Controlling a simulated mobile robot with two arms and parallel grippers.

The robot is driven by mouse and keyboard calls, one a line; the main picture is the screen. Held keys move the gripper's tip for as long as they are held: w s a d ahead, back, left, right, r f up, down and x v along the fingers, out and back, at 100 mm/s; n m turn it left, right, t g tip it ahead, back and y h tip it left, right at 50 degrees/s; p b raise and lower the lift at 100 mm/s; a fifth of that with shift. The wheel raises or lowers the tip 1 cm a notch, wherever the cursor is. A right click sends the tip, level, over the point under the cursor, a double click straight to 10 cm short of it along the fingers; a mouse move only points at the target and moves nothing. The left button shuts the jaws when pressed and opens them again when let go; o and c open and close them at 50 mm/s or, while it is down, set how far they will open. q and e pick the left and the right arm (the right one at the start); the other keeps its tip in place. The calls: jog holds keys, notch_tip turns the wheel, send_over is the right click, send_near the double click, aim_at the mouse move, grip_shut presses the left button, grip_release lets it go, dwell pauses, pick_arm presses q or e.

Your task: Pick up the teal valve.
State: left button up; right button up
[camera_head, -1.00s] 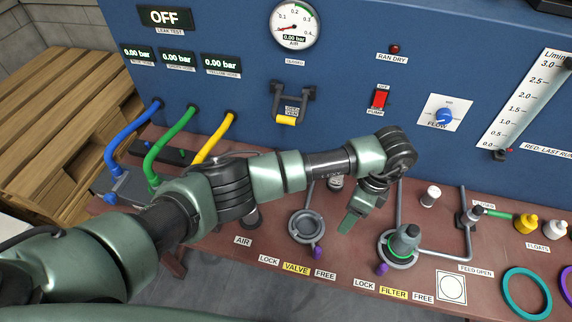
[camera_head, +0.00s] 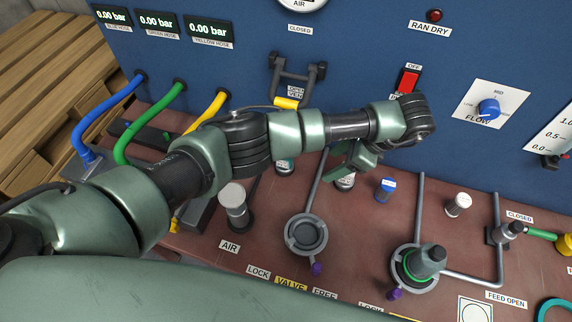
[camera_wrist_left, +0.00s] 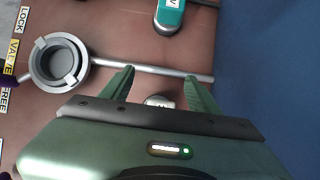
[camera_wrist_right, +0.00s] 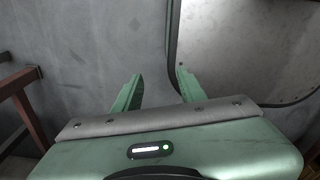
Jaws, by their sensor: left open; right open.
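The teal valve (camera_wrist_left: 170,14) lies at the top of the left wrist view, cut off by the frame edge, with a label on its side. In the head view the same valve appears to be the small teal-banded piece (camera_head: 285,166), partly hidden behind my left arm. My left gripper (camera_wrist_left: 160,78) is open and empty above the bench, apart from the teal valve. In the head view the left gripper (camera_head: 346,160) is low near the panel, partly hidden by its wrist. My right gripper (camera_wrist_right: 158,78) is open and empty, outside the head view.
A pale-topped piece (camera_wrist_left: 158,101) sits beneath the left fingers; a pipe (camera_wrist_left: 160,72) crosses behind it. The empty round valve socket (camera_head: 305,234) is at the bench front. A blue-capped piece (camera_head: 386,188) and a filter (camera_head: 424,262) stand to the right. The blue panel (camera_head: 350,60) bounds the back.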

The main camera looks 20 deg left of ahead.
pick_arm(q)
jog(key=shift+w+f, duration=0.1)
jog(key=shift+f, duration=0.55)
jog(key=shift+w+a, duration=0.1)
jog(key=shift+a, duration=0.2)
jog(key=p, duration=0.5)
send_near(285, 167)
jog(key=a+f, duration=0.1)
jog(key=w+a+f, duration=0.1)
jog(key=a, duration=0.1)
jog(key=w+a+f, duration=0.1)
jog(key=f, duration=0.1)
jog(key=shift+a, duration=0.3)
jog(key=shift+p+x, duration=0.35)
jog(key=shift+x, duration=2.3)
grip_shut()
pick_arm(e)
jog(key=r, duration=0.1)
jog(key=w+r, duration=0.1)
jog(key=r, duration=0.3)
jog(key=shift+w+a, duration=0.1)
jog(key=shift+w, duration=0.15)
